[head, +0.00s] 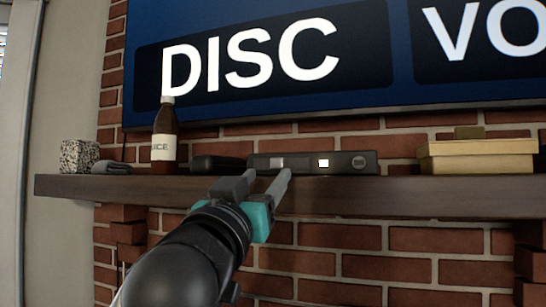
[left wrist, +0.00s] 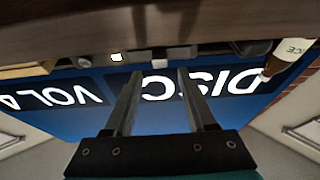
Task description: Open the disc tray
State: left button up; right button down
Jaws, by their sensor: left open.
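The disc player (head: 313,163) is a flat dark box on the mantel shelf. Its front has a lit white square, a grey square left of it, and a round dark part at the right end. No disc tray is seen sticking out. In the left wrist view, which is upside down, the player (left wrist: 137,58) shows along the shelf edge. My left gripper (head: 268,172) is open and empty, its fingertips before the player's left part. In the left wrist view the fingers (left wrist: 160,73) point at the grey square, with it between them. My right gripper is not in view.
The wooden mantel shelf (head: 420,197) runs across a brick wall. A juice bottle (head: 165,135), a dark object (head: 217,163) and a speckled box (head: 79,156) stand left of the player. Yellow boxes (head: 478,158) lie right. A blue screen (head: 262,55) reading DISC hangs above.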

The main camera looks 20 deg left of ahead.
aim_at(276, 164)
pick_arm(q)
jog(key=shift+p+x, duration=0.5)
jog(key=shift+x, duration=1.9)
grip_shut()
